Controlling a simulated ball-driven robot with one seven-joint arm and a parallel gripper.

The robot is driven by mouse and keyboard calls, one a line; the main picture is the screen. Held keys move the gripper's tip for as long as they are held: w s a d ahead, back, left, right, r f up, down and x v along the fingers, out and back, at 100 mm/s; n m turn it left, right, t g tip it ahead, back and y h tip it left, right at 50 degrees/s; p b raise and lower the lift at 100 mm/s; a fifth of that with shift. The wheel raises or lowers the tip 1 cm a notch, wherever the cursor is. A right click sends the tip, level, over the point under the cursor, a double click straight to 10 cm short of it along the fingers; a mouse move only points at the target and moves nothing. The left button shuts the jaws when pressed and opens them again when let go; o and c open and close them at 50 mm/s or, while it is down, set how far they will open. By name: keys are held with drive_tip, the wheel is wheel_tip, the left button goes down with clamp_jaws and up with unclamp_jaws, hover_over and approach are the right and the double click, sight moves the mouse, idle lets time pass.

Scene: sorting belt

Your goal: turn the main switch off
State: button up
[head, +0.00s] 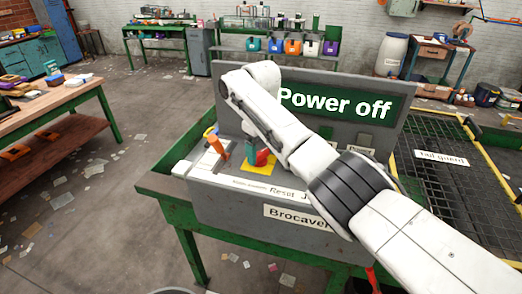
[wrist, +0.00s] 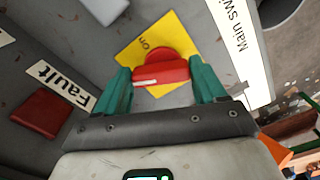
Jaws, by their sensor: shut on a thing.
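The main switch is a red knob (wrist: 161,66) on a yellow plate (wrist: 186,30), where the word "on" can be read in the wrist view. The red knob also shows in the head view (head: 262,158), partly covered by my gripper. My gripper (wrist: 162,76) has its two teal fingers on either side of the knob and is shut on it. In the head view my gripper (head: 251,152) reaches down to the grey control panel (head: 228,205). A white label reading "Main Swi..." (wrist: 241,45) lies beside the plate.
A green "Power off" sign (head: 345,107) stands on the panel's back board. An orange-handled lever (head: 214,141) stands left of the switch. A dark red square (wrist: 42,112) sits by a "Fault" label (wrist: 60,86). A mesh-topped belt section (head: 450,185) lies right.

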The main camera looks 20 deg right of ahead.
sight(261, 152)
drive_tip(key=n, duration=0.5)
drive_tip(key=shift+w, duration=0.2)
drive_tip(key=shift+r, duration=0.1)
idle(0.5)
drive_tip(key=o, duration=1)
drive_tip(key=shift+o, duration=0.2)
drive_tip(key=shift+b, duration=0.3)
wheel_tip(261, 152, up, 11)
drive_tip(key=b, duration=0.2)
